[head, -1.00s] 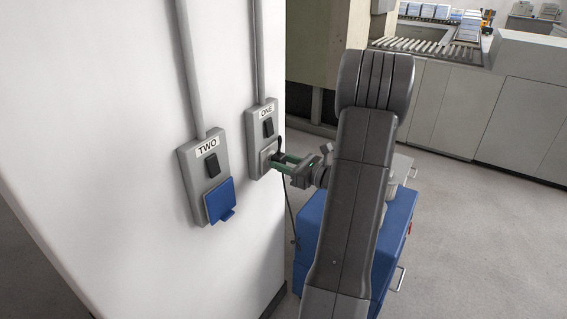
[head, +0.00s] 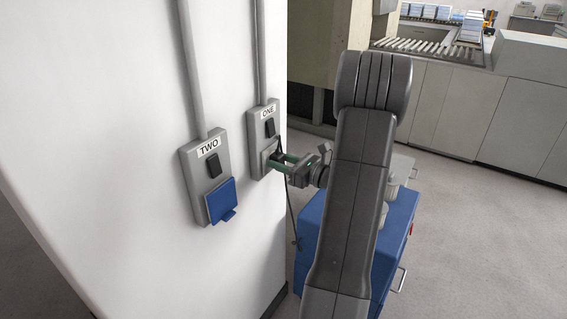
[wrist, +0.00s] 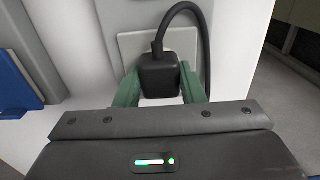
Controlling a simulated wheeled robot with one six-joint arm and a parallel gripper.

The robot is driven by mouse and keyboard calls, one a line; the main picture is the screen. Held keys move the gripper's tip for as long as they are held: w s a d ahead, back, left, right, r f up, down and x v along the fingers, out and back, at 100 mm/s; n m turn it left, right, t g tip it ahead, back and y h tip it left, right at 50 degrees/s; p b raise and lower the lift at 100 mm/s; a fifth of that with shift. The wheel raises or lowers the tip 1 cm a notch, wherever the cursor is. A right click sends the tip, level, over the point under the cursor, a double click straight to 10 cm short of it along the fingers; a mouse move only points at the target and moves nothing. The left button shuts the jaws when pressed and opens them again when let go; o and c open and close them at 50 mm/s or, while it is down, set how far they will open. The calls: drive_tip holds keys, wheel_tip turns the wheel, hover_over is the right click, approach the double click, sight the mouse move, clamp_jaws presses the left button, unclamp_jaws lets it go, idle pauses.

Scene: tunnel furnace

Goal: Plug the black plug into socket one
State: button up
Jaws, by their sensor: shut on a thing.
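Socket one (head: 262,138) is a grey box labelled ONE with a black switch, on the white wall near its right edge. My gripper (head: 277,161) is at the lower part of that box. In the wrist view my gripper (wrist: 160,92) is shut on the black plug (wrist: 160,76), with green fingers on both sides of it. The plug's black cable (wrist: 196,30) loops up and to the right. Behind the plug is the pale square socket face (wrist: 130,48). The plug is at or very close to this face; its pins are hidden, so I cannot tell if it is seated.
Socket two (head: 222,148), with a black switch and a blue flap (head: 221,201), is to the left on the same wall. A blue cabinet (head: 390,235) stands beneath my arm. Grey floor (head: 480,230) is open to the right.

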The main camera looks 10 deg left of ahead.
drive_tip(key=o, duration=1.1)
drive_tip(key=b+v, duration=0.1)
drive_tip(key=v, duration=1.2)
drive_tip(key=shift+s+d, duration=0.1)
drive_tip(key=shift+d, duration=0.3)
drive_tip(key=p+x, duration=0.1)
drive_tip(key=x, duration=1.2)
drive_tip(key=shift+a, duration=0.4)
drive_tip(key=shift+d, duration=0.1)
